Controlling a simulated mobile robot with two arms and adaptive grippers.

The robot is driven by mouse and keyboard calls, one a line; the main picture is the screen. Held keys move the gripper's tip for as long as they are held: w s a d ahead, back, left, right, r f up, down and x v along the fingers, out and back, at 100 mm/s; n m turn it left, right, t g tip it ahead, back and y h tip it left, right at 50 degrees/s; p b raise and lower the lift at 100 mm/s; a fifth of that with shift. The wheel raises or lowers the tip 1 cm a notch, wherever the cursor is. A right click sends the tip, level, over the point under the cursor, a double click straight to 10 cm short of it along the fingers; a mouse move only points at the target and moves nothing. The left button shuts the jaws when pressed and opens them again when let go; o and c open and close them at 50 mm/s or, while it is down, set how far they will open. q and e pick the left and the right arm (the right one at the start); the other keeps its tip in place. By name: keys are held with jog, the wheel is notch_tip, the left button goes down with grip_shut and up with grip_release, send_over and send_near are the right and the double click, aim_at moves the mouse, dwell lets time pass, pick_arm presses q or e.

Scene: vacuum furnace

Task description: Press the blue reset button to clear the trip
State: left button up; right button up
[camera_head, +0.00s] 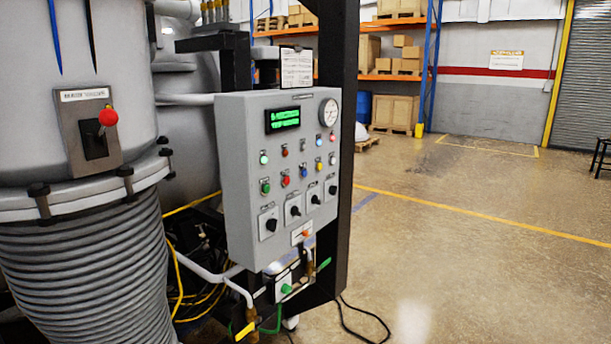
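A grey control panel (235,200) stands in the middle of the camera_head view. A small blue button (304,171) sits in its button row, between a red button (285,181) on the left and a yellow button (319,165) on the right. A green button (265,187) is at the left end of that row. Above the buttons is a row of small lamps; a green lamp (264,158) is lit. A dark display (283,120) shows green text too blurred to read surely. Neither of my grippers is in view, and nothing touches the panel.
A large grey furnace vessel (30,110) with a red-knobbed switch (108,118) fills the left. A black post (338,60) rises behind the panel. Cables and pipes hang below it. The concrete floor (480,250) to the right is mostly clear.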

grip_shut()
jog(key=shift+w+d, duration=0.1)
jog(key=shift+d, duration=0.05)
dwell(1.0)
